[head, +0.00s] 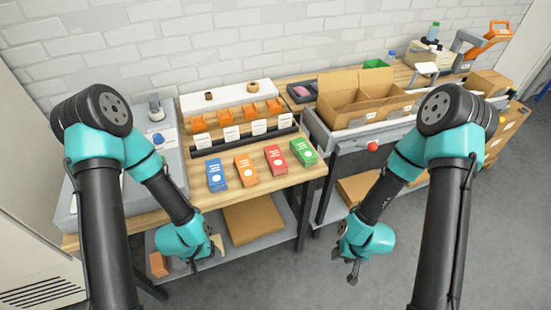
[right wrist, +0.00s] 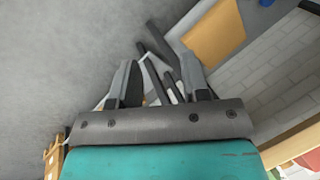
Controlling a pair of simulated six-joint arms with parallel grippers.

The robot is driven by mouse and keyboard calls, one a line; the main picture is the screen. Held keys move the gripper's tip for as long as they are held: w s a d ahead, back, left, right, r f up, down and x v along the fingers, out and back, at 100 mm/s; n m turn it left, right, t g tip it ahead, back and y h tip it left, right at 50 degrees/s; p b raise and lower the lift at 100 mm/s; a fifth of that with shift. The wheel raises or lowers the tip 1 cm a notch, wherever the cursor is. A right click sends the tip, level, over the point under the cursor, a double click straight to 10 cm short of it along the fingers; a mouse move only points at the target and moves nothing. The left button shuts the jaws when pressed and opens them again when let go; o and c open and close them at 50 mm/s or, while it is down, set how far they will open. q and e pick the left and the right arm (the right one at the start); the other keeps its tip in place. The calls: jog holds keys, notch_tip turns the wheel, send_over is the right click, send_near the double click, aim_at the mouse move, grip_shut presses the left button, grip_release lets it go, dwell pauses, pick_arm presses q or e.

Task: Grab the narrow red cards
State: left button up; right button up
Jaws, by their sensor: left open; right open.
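A narrow red pack of cards (head: 275,158) lies on the wooden table in the head view. It is third in a row, between an orange pack (head: 246,169) and a green pack (head: 303,151), with a blue pack (head: 216,175) at the left end. My left gripper (head: 216,248) is open, in front of the table edge, below and left of the red pack. My right gripper (head: 353,272) is open over the floor, right of the table and away from the packs. In the right wrist view its jaws (right wrist: 160,78) hold nothing.
Behind the packs is a dark rail with white labels (head: 232,134) and orange holders (head: 252,112). An open cardboard box (head: 365,117) stands on the grey conveyor at right, near a red knob (head: 372,146). A lower shelf holds a flat cardboard piece (head: 253,222).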

jog(key=o, duration=0.9)
jog(key=shift+c, duration=0.2)
